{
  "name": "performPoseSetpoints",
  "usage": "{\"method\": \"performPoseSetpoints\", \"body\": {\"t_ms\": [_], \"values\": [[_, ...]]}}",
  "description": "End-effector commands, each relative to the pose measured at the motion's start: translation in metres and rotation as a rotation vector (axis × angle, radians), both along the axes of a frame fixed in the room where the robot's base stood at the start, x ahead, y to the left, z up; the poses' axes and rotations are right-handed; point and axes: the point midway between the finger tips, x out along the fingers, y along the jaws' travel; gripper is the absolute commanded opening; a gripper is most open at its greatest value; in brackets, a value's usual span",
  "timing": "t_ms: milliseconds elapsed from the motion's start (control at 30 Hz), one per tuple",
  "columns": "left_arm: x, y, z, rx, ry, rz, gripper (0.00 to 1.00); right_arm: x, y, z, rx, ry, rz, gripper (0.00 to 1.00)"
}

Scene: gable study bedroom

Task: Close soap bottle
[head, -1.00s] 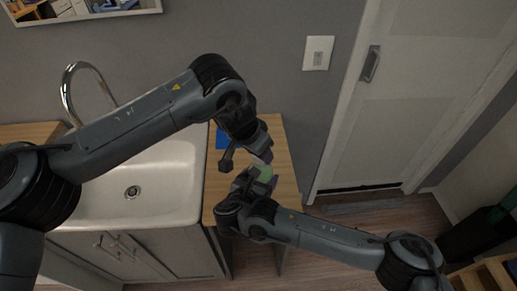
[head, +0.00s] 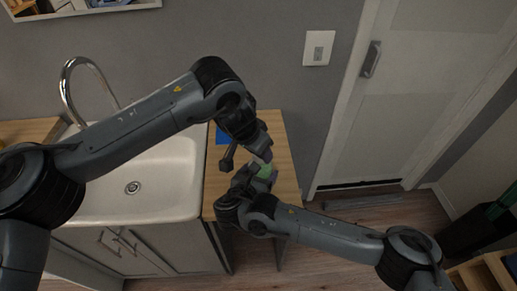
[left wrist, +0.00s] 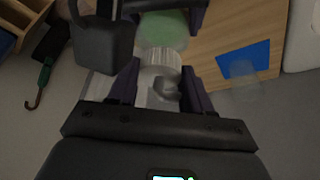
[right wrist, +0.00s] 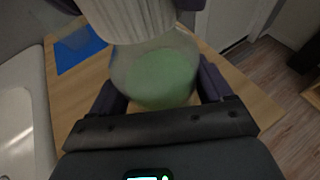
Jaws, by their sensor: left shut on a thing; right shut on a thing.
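The soap bottle is clear with green contents; it shows in the right wrist view (right wrist: 157,78), the left wrist view (left wrist: 163,28) and the head view (head: 265,172). My right gripper (right wrist: 160,88) is shut on the bottle's body, one finger each side, above the wooden counter. A pale, ribbed, translucent cap (left wrist: 160,75) is between the fingers of my left gripper (left wrist: 159,88), which is shut on it. The cap (right wrist: 130,15) lines up over the bottle's top. I cannot tell whether it is seated or threaded. In the head view the arms hide most of both.
The wooden counter (head: 276,130) has a blue sheet (head: 222,137) at its back left, with a faint translucent object (left wrist: 243,78) by it in the left wrist view. A white sink (head: 165,160) with a chrome tap (head: 68,95) is left. A door (head: 420,90) stands right.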

Motion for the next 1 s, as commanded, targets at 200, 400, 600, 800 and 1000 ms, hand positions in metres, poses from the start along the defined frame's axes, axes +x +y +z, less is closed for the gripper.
{"method": "performPoseSetpoints", "body": {"t_ms": [200,400,600,800,1000], "values": [[0.0,0.0001,-0.005,0.0,0.0,0.0,0.21,0.0,0.0,0.0,0.0,0.0,0.0,0.24],[0.0,0.0001,-0.0087,0.0,0.0,0.0,0.21,0.0,0.0,0.0,0.0,0.0,0.0,0.24],[0.0001,0.0001,-0.0091,0.0,0.0,0.0,0.72,0.0,0.0,0.0,0.0,0.0,0.0,0.0],[0.0001,0.0002,-0.009,0.0,0.0,0.0,0.75,0.0,0.0,0.0,0.0,0.0,0.0,0.0],[0.0003,0.0,-0.005,-0.001,-0.001,0.0,0.75,0.0,0.0,0.0,0.0,0.0,0.0,0.0]]}}
